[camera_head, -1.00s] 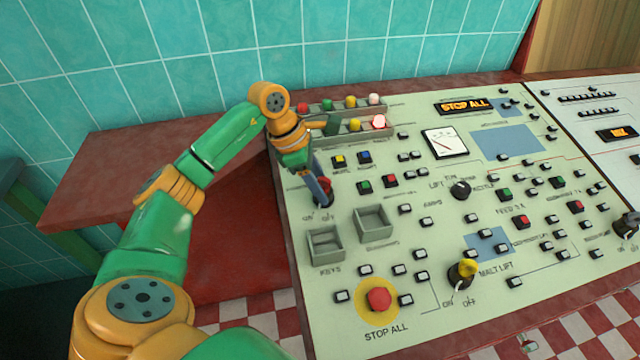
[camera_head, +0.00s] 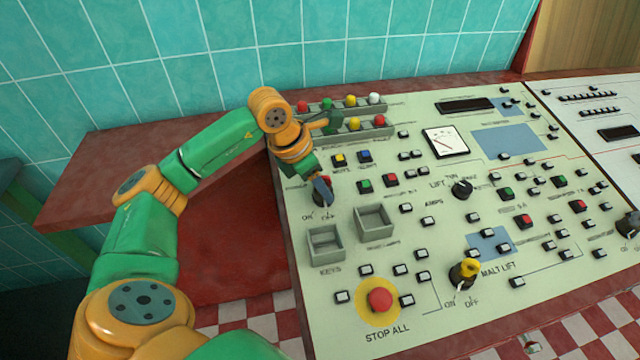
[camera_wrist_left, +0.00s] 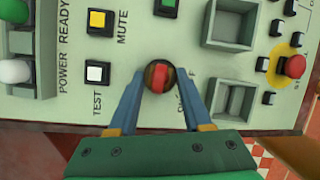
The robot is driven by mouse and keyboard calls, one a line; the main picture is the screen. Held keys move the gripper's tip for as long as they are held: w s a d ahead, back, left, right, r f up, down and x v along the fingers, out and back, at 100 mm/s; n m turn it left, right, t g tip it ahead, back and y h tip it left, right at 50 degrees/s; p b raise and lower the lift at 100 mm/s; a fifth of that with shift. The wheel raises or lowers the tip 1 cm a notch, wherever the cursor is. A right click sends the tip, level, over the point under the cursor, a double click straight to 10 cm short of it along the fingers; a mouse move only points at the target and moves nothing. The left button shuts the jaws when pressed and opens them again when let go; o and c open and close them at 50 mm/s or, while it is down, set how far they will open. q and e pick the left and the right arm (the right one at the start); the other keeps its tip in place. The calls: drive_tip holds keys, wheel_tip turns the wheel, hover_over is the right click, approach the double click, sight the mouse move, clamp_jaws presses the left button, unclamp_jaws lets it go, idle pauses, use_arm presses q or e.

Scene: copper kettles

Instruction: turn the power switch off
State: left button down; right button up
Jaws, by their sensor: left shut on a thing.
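The power switch (camera_head: 316,192) is a small dark knob with a red bar at the panel's left edge, above the ON and OFF marks. It shows whole in the left wrist view (camera_wrist_left: 159,77), its red bar running roughly up and down that picture. My left gripper (camera_head: 322,189) comes down over it and hides part of it in the head view. In the left wrist view its two blue fingers (camera_wrist_left: 160,84) are either side of the knob, shut on it. My right gripper is in neither view.
Two open grey boxes (camera_head: 327,243) stand close in front of the switch. Lamp rows (camera_head: 352,125) rise behind my left gripper.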

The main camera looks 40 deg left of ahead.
use_arm(q)
drive_tip(key=shift+n, duration=0.5)
idle(0.3)
drive_tip(key=shift+c, duration=1.7)
unclamp_jaws()
drive_tip(key=shift+r, duration=0.15)
drive_tip(key=v, duration=0.7)
drive_tip(key=shift+b, duration=0.3)
drive_tip(key=shift+s, duration=0.1)
